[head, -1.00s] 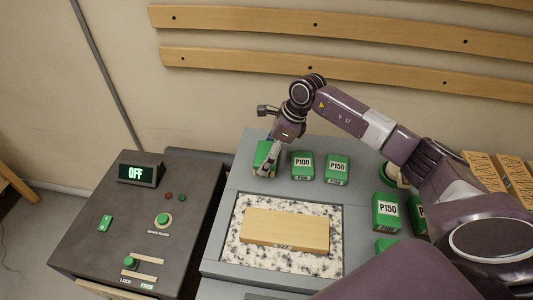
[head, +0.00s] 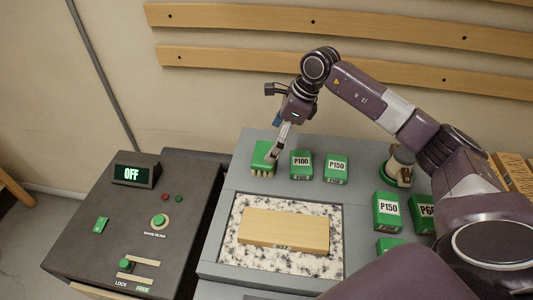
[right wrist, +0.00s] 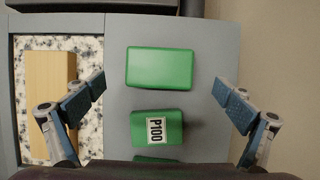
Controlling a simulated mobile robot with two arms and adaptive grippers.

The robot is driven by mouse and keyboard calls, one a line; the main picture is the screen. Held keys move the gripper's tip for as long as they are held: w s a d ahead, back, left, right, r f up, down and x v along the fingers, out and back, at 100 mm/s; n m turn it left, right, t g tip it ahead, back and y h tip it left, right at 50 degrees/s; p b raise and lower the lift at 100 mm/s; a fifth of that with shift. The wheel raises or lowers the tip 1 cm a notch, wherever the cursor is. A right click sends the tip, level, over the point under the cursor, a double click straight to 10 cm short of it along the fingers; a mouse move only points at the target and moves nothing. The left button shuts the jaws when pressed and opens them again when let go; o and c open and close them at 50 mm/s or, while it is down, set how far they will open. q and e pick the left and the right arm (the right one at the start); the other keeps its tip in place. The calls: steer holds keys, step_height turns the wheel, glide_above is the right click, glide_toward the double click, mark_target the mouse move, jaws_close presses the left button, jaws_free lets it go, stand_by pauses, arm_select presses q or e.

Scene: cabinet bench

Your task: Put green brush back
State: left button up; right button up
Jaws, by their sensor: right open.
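The green brush (head: 263,154) stands at the back left of the grey bench top, with pale bristles at its lower front edge. In the right wrist view its plain green top (right wrist: 160,68) shows between my fingers. My right gripper (head: 274,155) is open and empty, with its fingers spread wide above the brush. In the right wrist view the right gripper (right wrist: 159,90) has clear space on both sides of the brush. My left gripper is not in view.
A green P100 block (head: 301,165) and a P150 block (head: 336,169) stand right of the brush. A wooden block (head: 284,230) lies on the speckled slab (head: 236,260) in front. A dark control panel (head: 185,245) reading OFF is at left.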

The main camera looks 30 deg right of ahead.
steer(key=b+v, duration=0.1)
steer(key=v, duration=0.4)
steer(key=shift+s+d+r, duration=0.1)
steer(key=shift+r, duration=0.25)
steer(key=shift+f, duration=0.1)
